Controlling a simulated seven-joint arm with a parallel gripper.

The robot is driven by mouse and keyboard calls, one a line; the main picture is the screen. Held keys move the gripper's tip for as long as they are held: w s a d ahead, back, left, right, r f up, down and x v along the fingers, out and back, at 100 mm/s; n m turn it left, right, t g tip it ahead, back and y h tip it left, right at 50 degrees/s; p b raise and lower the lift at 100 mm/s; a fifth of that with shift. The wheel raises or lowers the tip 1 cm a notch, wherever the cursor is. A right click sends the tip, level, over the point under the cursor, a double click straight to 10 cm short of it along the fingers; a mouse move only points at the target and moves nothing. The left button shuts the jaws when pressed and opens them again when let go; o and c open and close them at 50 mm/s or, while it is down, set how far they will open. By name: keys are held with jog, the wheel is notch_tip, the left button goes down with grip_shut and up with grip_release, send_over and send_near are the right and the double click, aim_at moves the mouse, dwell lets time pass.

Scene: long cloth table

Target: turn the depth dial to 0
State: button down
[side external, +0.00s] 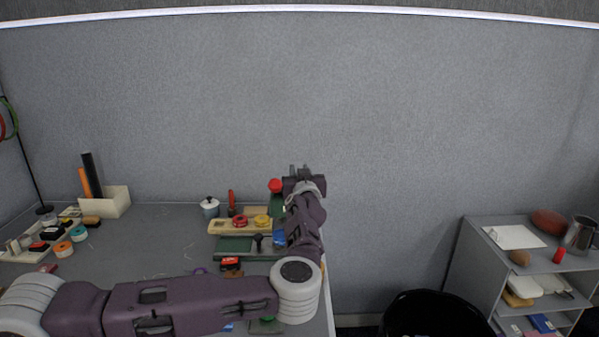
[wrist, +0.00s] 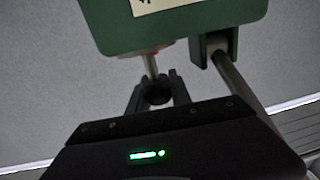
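A green machine head (side external: 276,203) with a red round knob (side external: 276,186) stands at the table's right end, partly hidden by my arm. In the wrist view the green housing (wrist: 185,28) fills the top, with a cut-off pale label (wrist: 150,5). A metal shaft (wrist: 151,66) comes out below it, beside a reddish part (wrist: 146,50). I cannot tell which part is the depth dial, and no scale reading is legible.
A wooden tray (side external: 223,227) with red and yellow round pieces and a lidded pot (side external: 210,207) stand left of the machine. A grey post (wrist: 238,80) runs close to my gripper. A black bin (side external: 425,312) and a grey shelf (side external: 470,250) are right of the table.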

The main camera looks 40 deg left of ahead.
jog(key=shift+a+r+n+g+y, duration=0.1)
jog(key=shift+a+n+g+y, duration=0.15)
jog(key=shift+n+g+y, duration=0.25)
jog(key=shift+d+g, duration=0.1)
jog(key=shift+g, duration=0.4)
jog(key=n+g, duration=0.1)
jog(key=n+g+y, duration=0.1)
jog(key=g, duration=0.1)
jog(key=n+g+y, duration=0.1)
jog(key=shift+s+f+n+g, duration=0.3)
jog(key=shift+s+f+n, duration=0.05)
jog(key=shift+f+n, duration=0.05)
jog(key=shift+s+g, duration=0.15)
jog(key=shift+g, duration=0.15)
jog(key=shift+s+r+n+y, duration=0.1)
jog(key=shift+r+n+y, duration=0.05)
jog(key=shift+n+y, duration=0.2)
jog(key=c, duration=1.2)
grip_release()
jog(key=shift+r, duration=0.1)
jog(key=shift+o, duration=0.2)
jog(key=v, duration=0.7)
